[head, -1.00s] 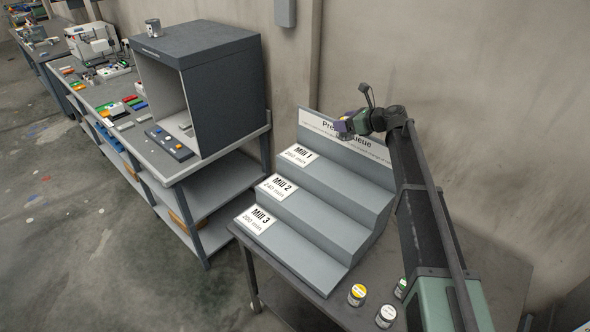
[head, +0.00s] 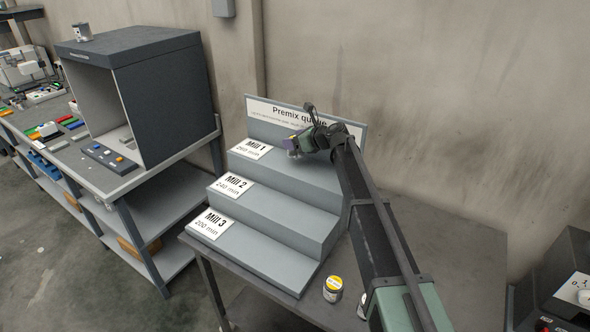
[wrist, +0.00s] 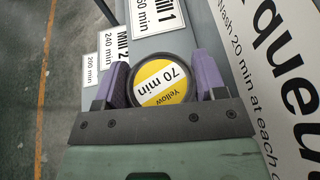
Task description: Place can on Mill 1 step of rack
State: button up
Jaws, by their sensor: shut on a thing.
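A can with a yellow lid reading "Yellow 70 min" (wrist: 166,84) sits between the purple fingers of my gripper (wrist: 164,88) in the wrist view. In the head view my gripper (head: 293,145) is at the Mill 1 step (head: 312,173), the top step of the grey stepped rack (head: 275,217), right of its Mill 1 label (head: 250,149). The held can is mostly hidden there, and I cannot tell whether it touches the step. The Mill 2 step (head: 284,207) and Mill 3 step (head: 260,256) are empty.
Another yellow-lidded can (head: 333,289) stands on the dark table (head: 440,232) before the rack. A can with a pale lid (head: 362,305) is partly hidden by my arm. A "Premix queue" sign (head: 300,115) backs the rack. A grey booth (head: 165,95) stands on the left bench.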

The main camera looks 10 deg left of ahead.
aim_at(295, 152)
jog(key=shift+f, duration=0.1)
notch_tip(295, 152, down, 5)
jog(key=b, duration=0.4)
jog(key=shift+r, duration=0.55)
jog(key=shift+f, duration=0.15)
jog(key=o, duration=0.6)
jog(key=shift+f, duration=0.1)
jog(key=o, duration=0.4)
jog(key=shift+o, duration=0.2)
